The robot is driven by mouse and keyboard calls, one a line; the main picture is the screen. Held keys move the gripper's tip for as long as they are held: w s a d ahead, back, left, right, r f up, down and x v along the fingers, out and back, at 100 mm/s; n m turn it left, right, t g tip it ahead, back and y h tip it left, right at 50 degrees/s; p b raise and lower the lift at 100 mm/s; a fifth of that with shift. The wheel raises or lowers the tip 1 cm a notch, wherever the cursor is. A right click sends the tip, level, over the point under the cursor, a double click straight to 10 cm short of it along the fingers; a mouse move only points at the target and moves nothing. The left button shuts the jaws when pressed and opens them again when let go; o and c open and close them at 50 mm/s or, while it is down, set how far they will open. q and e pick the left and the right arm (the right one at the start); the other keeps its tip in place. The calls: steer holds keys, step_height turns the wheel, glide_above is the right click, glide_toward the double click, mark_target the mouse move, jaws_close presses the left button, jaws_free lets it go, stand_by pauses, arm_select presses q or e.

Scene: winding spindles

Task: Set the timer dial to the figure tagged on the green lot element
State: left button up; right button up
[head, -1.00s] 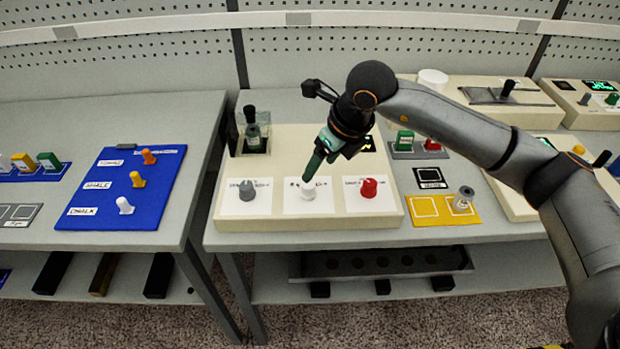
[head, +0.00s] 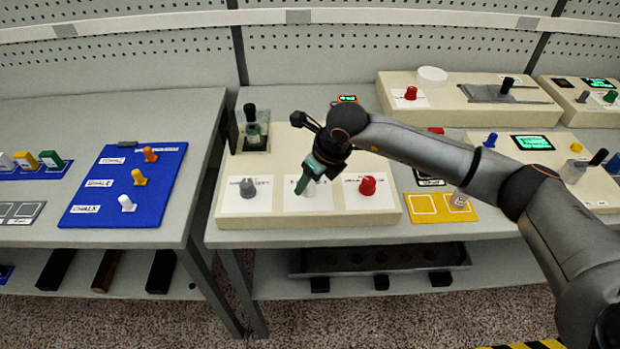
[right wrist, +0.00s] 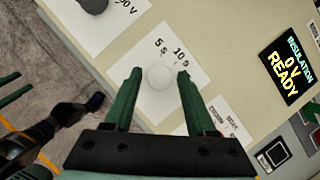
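The white timer dial (right wrist: 159,77) sits on a card (right wrist: 133,58) marked 5 s and 10 s in the right wrist view. My right gripper (right wrist: 159,82) is open, its green fingers on either side of the dial; contact cannot be told. In the head view my right gripper (head: 301,184) comes down over the middle card (head: 322,200) and hides most of the dial. A green block (head: 50,160) stands in the blue rack at far left; its tag is unreadable. Dark green pieces at the right wrist view's left edge may be my left gripper (right wrist: 12,88).
A grey dial (head: 247,188) and a red dial (head: 367,186) flank the middle card on the cream panel (head: 290,225). A display (right wrist: 287,70) reads INSULATION 0 V READY. A yellow tray (head: 425,216) lies at right. My right arm covers the bench behind it.

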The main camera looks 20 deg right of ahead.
jaws_close()
